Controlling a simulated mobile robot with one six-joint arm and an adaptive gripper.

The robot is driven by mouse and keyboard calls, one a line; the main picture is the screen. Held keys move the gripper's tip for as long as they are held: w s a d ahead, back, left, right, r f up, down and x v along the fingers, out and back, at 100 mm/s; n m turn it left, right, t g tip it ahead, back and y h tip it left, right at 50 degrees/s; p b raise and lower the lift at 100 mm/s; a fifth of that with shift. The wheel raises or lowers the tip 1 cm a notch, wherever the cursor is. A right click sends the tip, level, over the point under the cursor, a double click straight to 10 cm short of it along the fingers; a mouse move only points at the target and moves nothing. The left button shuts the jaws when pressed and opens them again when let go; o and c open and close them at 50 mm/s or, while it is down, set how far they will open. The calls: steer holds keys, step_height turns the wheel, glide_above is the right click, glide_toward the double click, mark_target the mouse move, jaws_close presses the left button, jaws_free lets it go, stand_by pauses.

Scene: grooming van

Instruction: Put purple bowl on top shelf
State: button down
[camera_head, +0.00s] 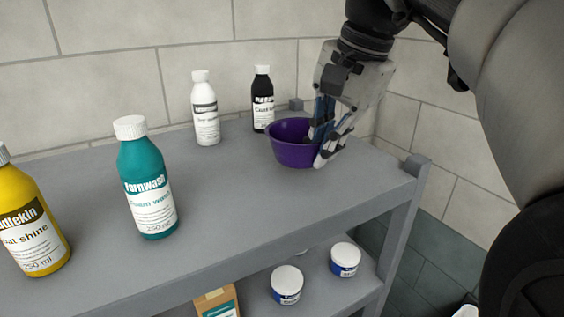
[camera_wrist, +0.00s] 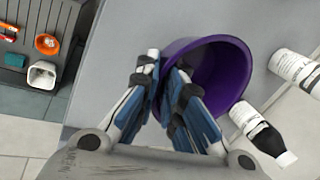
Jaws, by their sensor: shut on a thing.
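The purple bowl (camera_head: 291,146) is upright at the right end of the grey top shelf (camera_head: 238,178), near the back corner. I cannot tell whether its base touches the shelf. My gripper (camera_head: 323,146) points down at the bowl's right side, shut on its rim with one finger inside and one outside. In the wrist view the bowl (camera_wrist: 228,70) shows with my gripper's fingers (camera_wrist: 166,75) on either side of its wall. Part of the bowl is hidden behind the fingers.
A black bottle (camera_head: 263,100) and a white bottle (camera_head: 205,112) stand left of the bowl. A teal bottle (camera_head: 146,185) and a yellow bottle (camera_head: 33,225) stand further left. White jars (camera_head: 286,284) and a box (camera_head: 216,303) are on the lower shelf. The shelf's front right is clear.

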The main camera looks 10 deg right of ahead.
steer(key=shift+f+b, duration=0.5)
steer(key=shift+f, duration=1.45)
steer(key=shift+s+f, duration=0.1)
steer(key=c, duration=1.7)
jaws_free()
steer(key=p+v, duration=0.3)
steer(key=v, duration=0.9)
